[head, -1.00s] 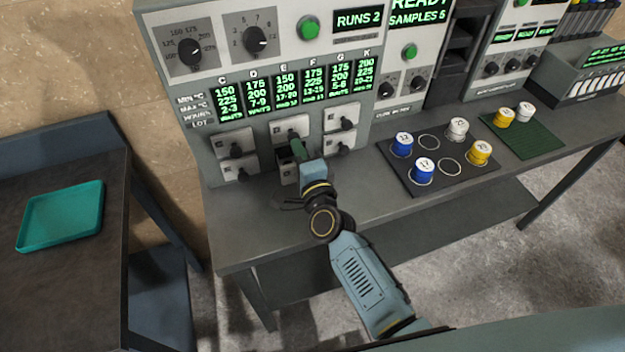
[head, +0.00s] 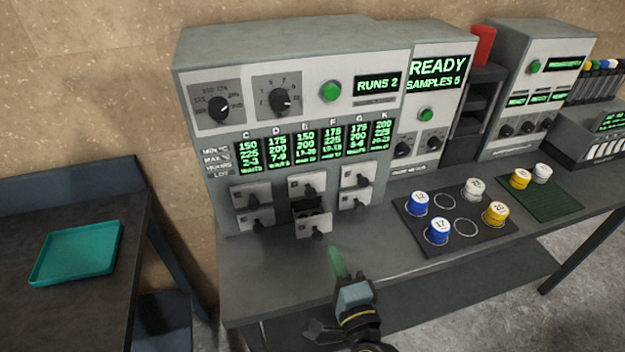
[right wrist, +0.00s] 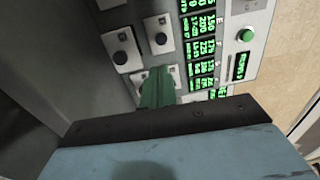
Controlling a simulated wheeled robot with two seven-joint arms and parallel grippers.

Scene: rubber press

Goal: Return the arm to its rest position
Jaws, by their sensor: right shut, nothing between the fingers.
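My right gripper (head: 338,262), with green fingers, is shut and empty above the front part of the bench, below the press's lower drawers. In the right wrist view its green fingers (right wrist: 157,90) are together in front of the press panel. The rubber press (head: 300,85) stands at the back of the bench with several small drawers. The lower middle drawer (head: 313,226) stands open, tilted out, with a dark inside. The other drawers look closed. My left gripper is not in view.
A black mat (head: 412,228) holds blue, white and yellow canisters and empty rings. A green mat (head: 548,208) with two canisters lies further right. A teal tray (head: 78,253) lies on the left table. The bench (head: 262,285) is clear left of my gripper.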

